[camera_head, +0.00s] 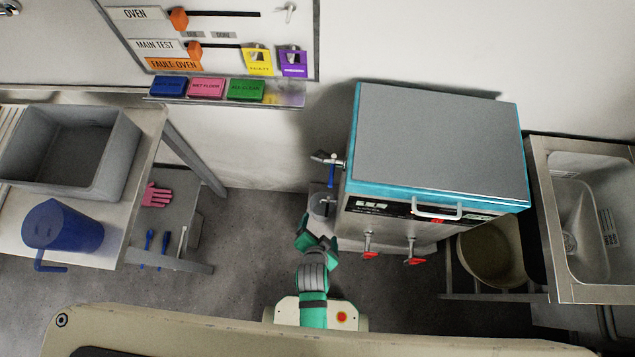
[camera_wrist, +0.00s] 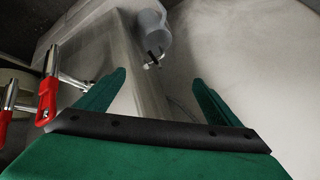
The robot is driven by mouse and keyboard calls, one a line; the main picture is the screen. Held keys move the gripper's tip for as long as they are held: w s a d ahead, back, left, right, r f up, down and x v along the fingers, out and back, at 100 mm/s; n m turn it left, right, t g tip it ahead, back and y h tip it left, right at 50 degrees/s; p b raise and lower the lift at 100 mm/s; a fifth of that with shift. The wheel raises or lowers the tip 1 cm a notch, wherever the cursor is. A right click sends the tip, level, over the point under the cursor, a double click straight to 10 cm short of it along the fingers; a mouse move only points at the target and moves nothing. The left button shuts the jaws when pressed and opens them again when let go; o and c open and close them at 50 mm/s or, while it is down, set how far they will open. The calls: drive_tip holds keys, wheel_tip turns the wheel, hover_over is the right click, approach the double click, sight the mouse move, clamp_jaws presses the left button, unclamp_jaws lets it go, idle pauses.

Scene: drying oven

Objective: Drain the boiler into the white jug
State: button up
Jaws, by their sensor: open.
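The boiler (camera_head: 440,145) is a large grey-topped box with teal edges, standing right of centre in the head view. Two red-handled taps (camera_head: 368,250) are on its front, and a blue-handled tap (camera_head: 331,170) is on its left side. A pale grey-white rounded vessel with a loop, apparently the white jug (camera_wrist: 152,38), is at the top of the wrist view, beyond my fingertips. My gripper (camera_wrist: 158,78) is open and empty, its green fingers apart. Red tap handles (camera_wrist: 47,100) are left of it.
A blue jug (camera_head: 62,228) and a grey basin (camera_head: 112,158) are on the left bench. A sink (camera_head: 565,225) is at right, with a beige bucket (camera_head: 490,255) beside it, low down. Floor between bench and boiler is clear.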

drive_tip(key=w+f+m+g+h, duration=0.1)
drive_tip(key=w+f+m+g, duration=0.35)
drive_tip(key=w, duration=0.25)
drive_tip(key=m+g+h, duration=0.2)
drive_tip(key=m+g, duration=0.1)
drive_tip(key=m, duration=0.3)
approach(327, 206)
drive_tip(key=x, duration=0.7)
drive_tip(key=shift+f, duration=0.1)
drive_tip(key=c, duration=1.1)
drive_tip(key=shift+w+a+m+g, duration=0.1)
drive_tip(key=shift+a+m+g, duration=0.2)
drive_tip(key=shift+m, duration=0.5)
drive_tip(key=shift+w+a+m+g, duration=0.15)
drive_tip(key=shift+m+g, duration=0.2)
drive_tip(key=shift+m, duration=0.4)
